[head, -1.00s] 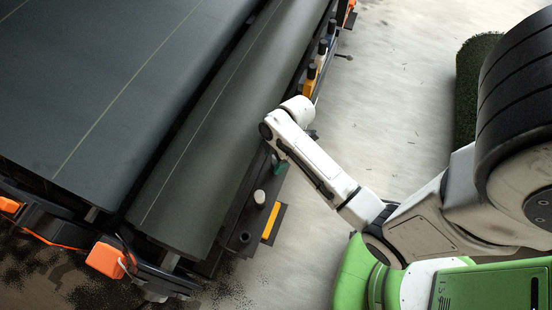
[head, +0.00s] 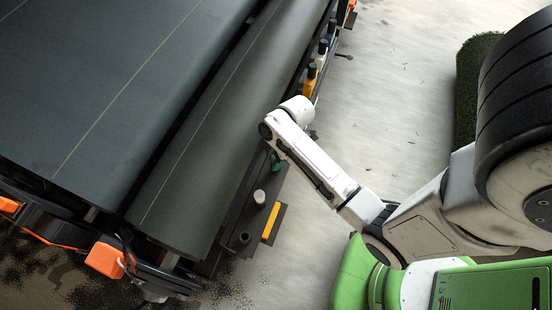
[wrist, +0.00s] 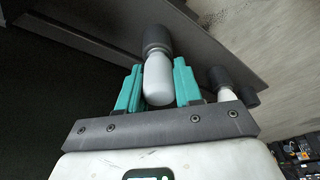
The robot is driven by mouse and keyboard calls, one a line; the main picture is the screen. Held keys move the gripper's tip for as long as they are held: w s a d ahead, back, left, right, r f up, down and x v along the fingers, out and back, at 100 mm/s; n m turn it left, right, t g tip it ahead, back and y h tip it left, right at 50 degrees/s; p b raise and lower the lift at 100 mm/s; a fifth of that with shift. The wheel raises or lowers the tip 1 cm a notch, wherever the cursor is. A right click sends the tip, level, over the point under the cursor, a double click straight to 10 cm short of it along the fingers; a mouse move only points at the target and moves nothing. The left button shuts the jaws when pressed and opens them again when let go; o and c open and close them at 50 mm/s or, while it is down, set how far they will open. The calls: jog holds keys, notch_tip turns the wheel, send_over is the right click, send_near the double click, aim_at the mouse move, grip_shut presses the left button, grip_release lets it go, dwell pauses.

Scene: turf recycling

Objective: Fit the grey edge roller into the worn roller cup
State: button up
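In the wrist view, a roller (wrist: 158,80) with a light grey body and a dark far end lies between the teal fingertips of my gripper (wrist: 158,68). The fingertips appear to touch it on both sides. Its dark end points at a dark rail; whether it touches the rail cannot be told. In the head view my arm hides the roller, and only a bit of my teal gripper (head: 276,163) shows beside the conveyor edge. A dark, round, open cup (head: 244,238) sits near the rail's front end. Whether this is the worn cup cannot be told.
A pale-topped cylinder (head: 259,197) stands between my gripper and the dark cup, beside a yellow strip (head: 273,222). Several dark-capped pieces, one yellow (head: 310,79), line the rail farther back. The wide belt (head: 110,90) lies left; pale floor (head: 390,110) is clear right.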

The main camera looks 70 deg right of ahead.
jog(key=o, duration=0.5)
jog(key=p+v, duration=0.1)
jog(key=v, duration=0.9)
jog(key=shift+r, duration=0.4)
jog(key=s+a+m+h, duration=0.1)
jog(key=s+a+m, duration=0.1)
jog(key=a+m, duration=0.1)
jog(key=s+a+m, duration=0.1)
jog(key=a+m, duration=0.2)
jog(key=a, duration=0.1)
jog(key=s+a+r+m+g+h, duration=0.1)
jog(key=s+a+m, duration=0.1)
jog(key=a+m, duration=0.1)
jog(key=shift+s+a+m+h, duration=0.3)
jog(key=shift+a+m, duration=0.1)
jog(key=shift+a, duration=0.45)
